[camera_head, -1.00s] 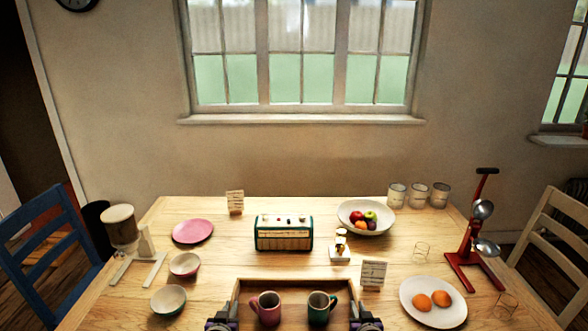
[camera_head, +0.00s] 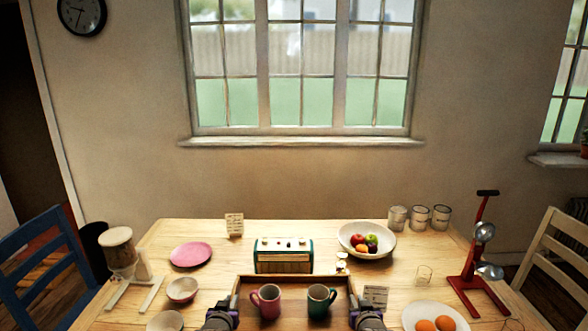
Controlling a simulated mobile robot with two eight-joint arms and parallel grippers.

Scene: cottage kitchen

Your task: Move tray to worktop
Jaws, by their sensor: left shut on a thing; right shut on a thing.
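A wooden tray (camera_head: 292,279) shows at the bottom middle of the head view, its near part cut off by the frame. A pink mug (camera_head: 267,299) and a dark green mug (camera_head: 319,301) stand upright in it. My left gripper (camera_head: 222,314) is shut on the tray's left side. My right gripper (camera_head: 367,313) is shut on the tray's right side. The fingertips are mostly hidden. The tray's far edge overlaps the view of the table (camera_head: 215,280) just in front of a radio; its height above the table cannot be told.
Around the tray are a teal radio (camera_head: 284,256), a small card (camera_head: 376,296), bowls (camera_head: 182,290) and a pink plate (camera_head: 191,254). A fruit bowl (camera_head: 366,240), a red stand (camera_head: 472,270) and an egg plate (camera_head: 415,311) are on the right. Chairs (camera_head: 40,265) flank the table.

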